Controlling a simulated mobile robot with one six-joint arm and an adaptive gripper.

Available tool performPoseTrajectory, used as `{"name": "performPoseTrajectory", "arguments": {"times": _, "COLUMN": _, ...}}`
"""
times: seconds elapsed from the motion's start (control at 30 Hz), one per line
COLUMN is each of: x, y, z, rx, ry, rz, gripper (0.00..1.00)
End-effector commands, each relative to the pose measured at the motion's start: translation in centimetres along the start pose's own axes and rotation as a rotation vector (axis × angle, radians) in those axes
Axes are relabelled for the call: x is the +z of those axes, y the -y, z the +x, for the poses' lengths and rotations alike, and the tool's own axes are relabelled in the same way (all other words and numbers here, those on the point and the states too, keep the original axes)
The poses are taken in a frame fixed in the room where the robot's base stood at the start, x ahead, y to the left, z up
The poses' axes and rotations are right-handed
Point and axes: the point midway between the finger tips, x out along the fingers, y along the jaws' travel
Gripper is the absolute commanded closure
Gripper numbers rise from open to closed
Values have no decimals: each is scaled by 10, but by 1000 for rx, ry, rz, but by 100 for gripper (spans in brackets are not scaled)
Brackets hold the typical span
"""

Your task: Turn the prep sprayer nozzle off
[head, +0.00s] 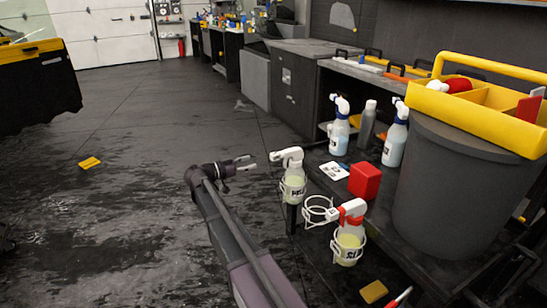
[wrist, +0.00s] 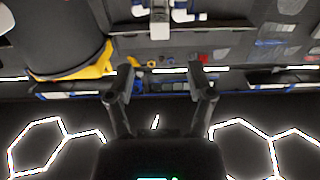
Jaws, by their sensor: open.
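The prep sprayer (head: 293,188) is a clear bottle with pale yellow liquid, a white trigger head and a label only partly readable. It stands upright in a white ring holder, with its nozzle pointing left. My gripper (head: 245,163) is just left of the nozzle, apart from it, with its fingers spread and empty. In the wrist view my gripper (wrist: 160,88) shows two dark fingers with a clear gap between them. A white piece (wrist: 160,30) beyond that gap seems to be the sprayer head. The nozzle's setting is too small to read.
A second sprayer (head: 347,245) with a red and white head stands in a ring nearer me, beside an empty ring (head: 316,211). Behind are a red block (head: 364,181), blue-headed bottles (head: 340,130) and a dark bin (head: 447,190). The floor at left is mostly clear.

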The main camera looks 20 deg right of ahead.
Motion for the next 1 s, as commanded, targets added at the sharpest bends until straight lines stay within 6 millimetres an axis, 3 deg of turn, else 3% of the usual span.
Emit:
{"name": "performPoseTrajectory", "arguments": {"times": 0.5, "x": 0, "y": 0, "z": 76, "rx": 0, "ry": 0, "rz": 0, "gripper": 31}}
{"name": "performPoseTrajectory", "arguments": {"times": 0.7, "x": 0, "y": 0, "z": 91, "rx": -1, "ry": 0, "rz": 0, "gripper": 31}}
{"name": "performPoseTrajectory", "arguments": {"times": 1.0, "x": 0, "y": 0, "z": 94, "rx": -3, "ry": 0, "rz": 0, "gripper": 31}}
